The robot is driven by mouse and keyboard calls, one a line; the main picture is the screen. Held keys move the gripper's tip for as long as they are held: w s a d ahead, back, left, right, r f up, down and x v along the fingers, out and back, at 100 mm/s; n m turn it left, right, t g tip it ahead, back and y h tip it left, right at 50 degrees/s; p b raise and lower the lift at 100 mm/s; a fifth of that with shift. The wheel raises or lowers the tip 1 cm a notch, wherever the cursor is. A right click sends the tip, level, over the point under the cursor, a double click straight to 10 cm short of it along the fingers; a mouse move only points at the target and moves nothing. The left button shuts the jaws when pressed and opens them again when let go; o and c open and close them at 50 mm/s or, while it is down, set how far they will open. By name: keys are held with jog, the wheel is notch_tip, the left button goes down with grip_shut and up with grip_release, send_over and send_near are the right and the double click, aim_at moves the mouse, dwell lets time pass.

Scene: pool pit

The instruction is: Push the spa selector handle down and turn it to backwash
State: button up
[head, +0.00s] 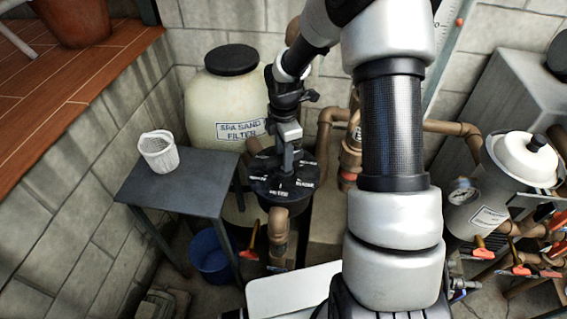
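The spa selector valve (285,190) is a round black head with small white labels around its top, standing in front of the cream tank marked SPA SAND FILTER (222,110). The labels are too small to read for certain. My gripper (287,158) points down over the middle of the valve top, at the dark handle. The handle is mostly hidden by the gripper, so its pointing direction and height are unclear. The fingers blend with the dark handle, and I cannot tell whether they are closed on it.
A grey table (180,185) with a white basket (159,152) stands left of the valve. A blue bucket (209,255) is below. Brown pipes (279,235) and red-handled valves crowd the front. A white-lidded strainer housing (500,185) with a gauge stands right. Block walls enclose the pit.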

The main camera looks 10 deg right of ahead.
dwell(0.3)
notch_tip(320, 180, up, 7)
jog(key=p, duration=0.5)
jog(key=shift+r, duration=0.15)
